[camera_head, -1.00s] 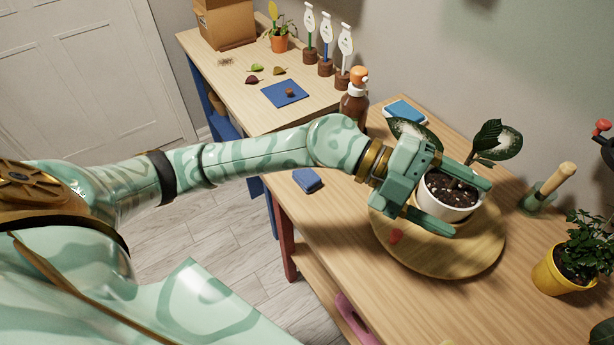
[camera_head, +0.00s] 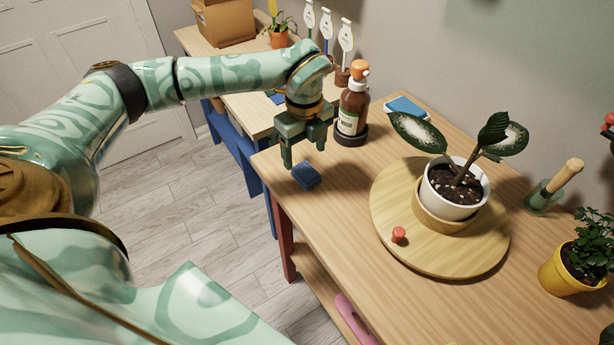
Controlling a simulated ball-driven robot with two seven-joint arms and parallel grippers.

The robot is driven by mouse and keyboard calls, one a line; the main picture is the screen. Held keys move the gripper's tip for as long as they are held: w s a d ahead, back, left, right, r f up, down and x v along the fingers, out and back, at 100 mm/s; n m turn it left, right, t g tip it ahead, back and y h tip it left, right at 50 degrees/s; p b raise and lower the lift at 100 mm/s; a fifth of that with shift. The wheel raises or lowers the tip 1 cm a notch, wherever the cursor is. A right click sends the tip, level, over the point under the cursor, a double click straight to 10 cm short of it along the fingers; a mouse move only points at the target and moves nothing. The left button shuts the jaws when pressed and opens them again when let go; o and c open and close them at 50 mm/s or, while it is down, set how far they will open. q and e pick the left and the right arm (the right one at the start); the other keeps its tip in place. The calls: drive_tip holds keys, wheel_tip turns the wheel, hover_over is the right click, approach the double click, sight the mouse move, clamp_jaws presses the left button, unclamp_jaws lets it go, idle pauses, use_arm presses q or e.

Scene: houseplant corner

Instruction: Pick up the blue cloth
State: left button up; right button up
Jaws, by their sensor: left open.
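Whether the fingertips touch the table or cloth I cannot tell. My right gripper is not in view.
A brown spray bottle (camera_head: 353,104) with an orange top stands close right of my left gripper. A round wooden board (camera_head: 470,255) bears a white-potted plant (camera_head: 452,190) and a red knob (camera_head: 399,235). A yellow-potted plant (camera_head: 565,273) stands at the right. Bare tabletop lies in front.

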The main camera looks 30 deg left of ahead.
sight(306, 171)
use_arm(q)
drive_tip(key=f+b, duration=0.1)
drive_tip(key=f, duration=0.5)
drive_tip(key=shift+d+f+b, duration=0.2)
drive_tip(key=shift+f+b, duration=0.15)
drive_tip(key=shift+b, duration=0.05)
drive_tip(key=shift+r, duration=0.1)
drive_tip(key=c, duration=1.1)
